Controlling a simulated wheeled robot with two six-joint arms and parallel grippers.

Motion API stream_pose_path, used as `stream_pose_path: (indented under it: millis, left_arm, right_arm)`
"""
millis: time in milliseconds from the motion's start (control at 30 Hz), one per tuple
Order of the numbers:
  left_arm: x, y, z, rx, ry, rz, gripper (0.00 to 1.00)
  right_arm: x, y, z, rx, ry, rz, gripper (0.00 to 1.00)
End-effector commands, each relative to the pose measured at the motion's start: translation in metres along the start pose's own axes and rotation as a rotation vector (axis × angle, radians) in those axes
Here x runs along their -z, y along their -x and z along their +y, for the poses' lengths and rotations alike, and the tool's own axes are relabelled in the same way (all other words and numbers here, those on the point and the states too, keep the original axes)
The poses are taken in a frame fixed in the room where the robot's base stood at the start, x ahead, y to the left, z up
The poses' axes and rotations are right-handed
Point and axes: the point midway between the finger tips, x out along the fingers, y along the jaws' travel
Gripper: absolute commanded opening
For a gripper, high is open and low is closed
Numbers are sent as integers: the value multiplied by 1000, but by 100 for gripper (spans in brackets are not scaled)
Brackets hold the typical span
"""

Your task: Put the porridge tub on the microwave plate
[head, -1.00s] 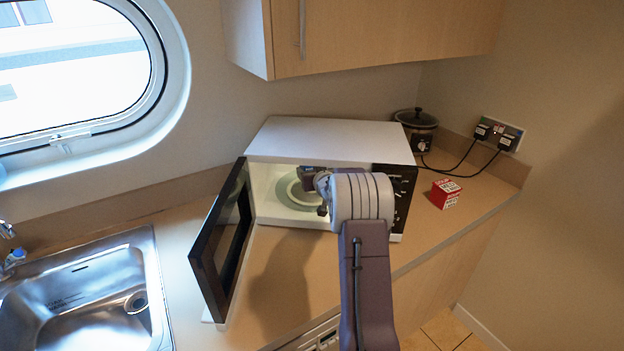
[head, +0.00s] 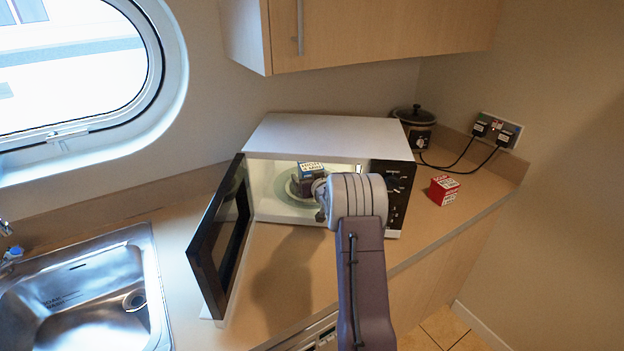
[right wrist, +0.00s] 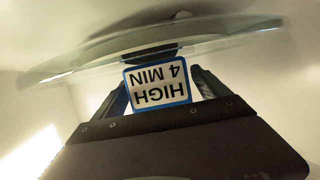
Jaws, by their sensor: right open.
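The porridge tub (head: 311,171) is inside the open microwave and appears to stand on the round glass microwave plate (head: 283,190). My right gripper (right wrist: 160,82) reaches in from the front and is open, with a finger on each side of the tub. In the right wrist view the tub's blue-edged label (right wrist: 158,86) reads HIGH 4 MIN upside down, and the plate (right wrist: 90,58) lies across the top of the picture. In the head view my wrist hides the fingers and part of the plate. My left gripper is out of view.
The microwave (head: 330,137) has its dark door (head: 222,240) swung open on the left. A red box (head: 443,190) and a dark slow cooker (head: 415,127) stand to its right. A steel sink (head: 80,295) is at left. Cupboards (head: 380,35) hang above.

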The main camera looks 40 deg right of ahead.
Motion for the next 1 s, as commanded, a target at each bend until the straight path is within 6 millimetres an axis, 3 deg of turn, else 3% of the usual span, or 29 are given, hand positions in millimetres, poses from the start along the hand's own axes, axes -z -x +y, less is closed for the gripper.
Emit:
stream_pose_path:
  millis: [133, 400, 600, 1000]
  left_arm:
    - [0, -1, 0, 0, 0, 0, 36]
    - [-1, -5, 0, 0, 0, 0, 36]
    - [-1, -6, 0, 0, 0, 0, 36]
    - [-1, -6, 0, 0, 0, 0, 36]
  right_arm:
    - [3, 18, 1, -1, 0, 2, 85]
    - [3, 80, 1, -2, -1, 2, 85]
    - [3, 113, 1, -2, -1, 2, 85]
    - [2, 121, 0, 0, 0, 1, 85]
